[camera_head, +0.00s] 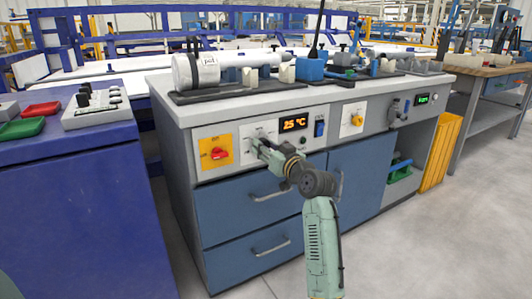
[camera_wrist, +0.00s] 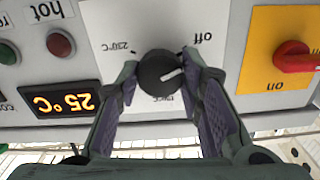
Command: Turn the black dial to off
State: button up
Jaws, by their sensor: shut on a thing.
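The black dial (camera_wrist: 159,73) sits on a white plate with printed labels in the wrist view, where the picture is upside down. Its white pointer line runs toward the side of the "off" label (camera_wrist: 203,38); I cannot tell its exact setting. A "230°C" label (camera_wrist: 115,47) is on the dial's other side. My gripper (camera_wrist: 160,80) has one finger on each side of the dial and is shut on it. In the head view my gripper (camera_head: 262,146) reaches the front panel, and it hides the dial.
An orange display (camera_head: 294,123) reads 25 °C beside the dial's plate. A red switch on a yellow plate (camera_head: 207,148) is to the left. Red and green buttons (camera_wrist: 60,43) show in the wrist view. Blue drawers (camera_head: 235,201) lie below the panel.

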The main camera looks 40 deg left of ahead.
jog(key=shift+n+b, duration=0.3)
jog(key=shift+n, duration=0.4)
jog(key=o, duration=1.2)
jog(key=shift+c, duration=0.2)
jog(key=v, duration=1.2)
